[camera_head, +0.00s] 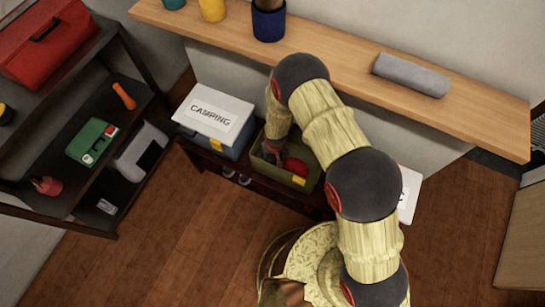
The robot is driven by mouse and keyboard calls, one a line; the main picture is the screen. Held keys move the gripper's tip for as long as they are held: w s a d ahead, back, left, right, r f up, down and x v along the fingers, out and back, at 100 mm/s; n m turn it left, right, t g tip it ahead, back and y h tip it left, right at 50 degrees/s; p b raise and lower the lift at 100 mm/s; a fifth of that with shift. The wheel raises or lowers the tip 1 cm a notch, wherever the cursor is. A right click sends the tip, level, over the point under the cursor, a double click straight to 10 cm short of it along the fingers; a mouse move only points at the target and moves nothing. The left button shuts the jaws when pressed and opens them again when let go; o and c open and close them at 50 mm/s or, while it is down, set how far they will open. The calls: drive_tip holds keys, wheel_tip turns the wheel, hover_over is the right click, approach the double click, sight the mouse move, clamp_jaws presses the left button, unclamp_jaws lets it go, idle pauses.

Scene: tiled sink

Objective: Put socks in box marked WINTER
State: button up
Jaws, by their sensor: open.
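My gripper (271,152) is open and reaches down into an open olive-green box (312,180) in the middle of the view. A red, soft-looking bundle (296,166) lies in that box, just right of my gripper; it may be the socks, but I cannot tell for sure. No WINTER mark is readable. A white lid or label (408,196) shows partly at the right behind my arm, with only a letter end visible. A box (226,144) with a white lid marked CAMPING stands left of the olive-green box.
A wooden shelf (470,105) runs above the boxes, with a grey roll (412,74), a dark blue pot (268,22) and a yellow cup (212,9). A black rack (60,130) at left holds a red toolbox (45,40). The wooden floor (190,250) is clear in front.

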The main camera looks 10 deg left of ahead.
sight(274, 159)
drive_tip(key=shift+r, duration=0.1)
wheel_tip(274, 159, up, 12)
drive_tip(key=s+p, duration=0.1)
drive_tip(key=p, duration=0.3)
drive_tip(key=shift+s+d, duration=0.2)
drive_tip(key=shift+d, duration=0.1)
drive_tip(key=shift+r, duration=0.1)
